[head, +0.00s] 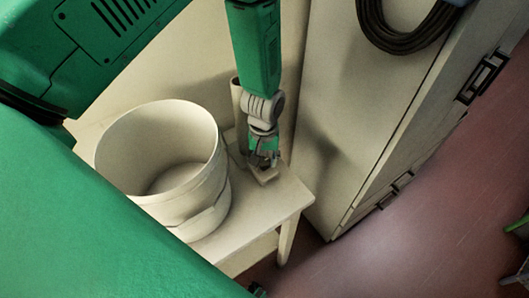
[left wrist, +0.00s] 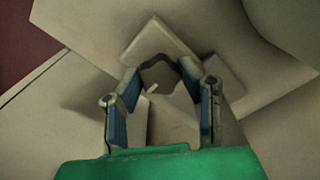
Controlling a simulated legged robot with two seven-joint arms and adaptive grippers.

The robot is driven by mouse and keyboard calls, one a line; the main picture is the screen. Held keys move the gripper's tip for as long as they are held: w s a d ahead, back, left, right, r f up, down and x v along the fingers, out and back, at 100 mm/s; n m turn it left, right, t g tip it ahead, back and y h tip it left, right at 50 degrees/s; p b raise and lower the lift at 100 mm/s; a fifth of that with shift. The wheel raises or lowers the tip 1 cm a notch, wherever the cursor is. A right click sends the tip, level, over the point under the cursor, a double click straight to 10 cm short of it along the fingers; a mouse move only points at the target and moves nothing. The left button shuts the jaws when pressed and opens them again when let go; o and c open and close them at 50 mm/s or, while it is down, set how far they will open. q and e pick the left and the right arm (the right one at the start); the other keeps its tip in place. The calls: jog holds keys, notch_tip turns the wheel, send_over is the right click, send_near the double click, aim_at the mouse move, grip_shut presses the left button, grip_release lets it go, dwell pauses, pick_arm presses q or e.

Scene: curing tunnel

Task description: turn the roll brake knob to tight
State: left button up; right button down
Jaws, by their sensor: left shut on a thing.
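My left gripper (head: 263,158) reaches down from the top of the head view to a small pale block (head: 266,176) on the bench. In the left wrist view my gripper (left wrist: 161,72) has its two blue-padded fingers closed around a grey-brown knob (left wrist: 165,76) with a scalloped edge. A small white mark (left wrist: 152,88) shows on the knob. The pale block also shows behind the knob in the left wrist view (left wrist: 153,38). In the head view the fingers hide the knob. I see no readable tight label. My right gripper is not in view.
A large pale bucket (head: 180,211) stands on the bench (head: 284,196) left of my gripper. A pale cylinder (head: 238,99) stands just behind the gripper. A tall cabinet (head: 352,112) with a dark coiled cable (head: 404,40) is to the right. Red floor (head: 440,210) lies open beyond.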

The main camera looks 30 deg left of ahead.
aim_at(264, 160)
pick_arm(q)
jog(key=shift+w, duration=0.15)
dwell(0.4)
jog(key=o, duration=1.1)
notch_tip(264, 160, up, 12)
jog(key=shift+f, duration=0.1)
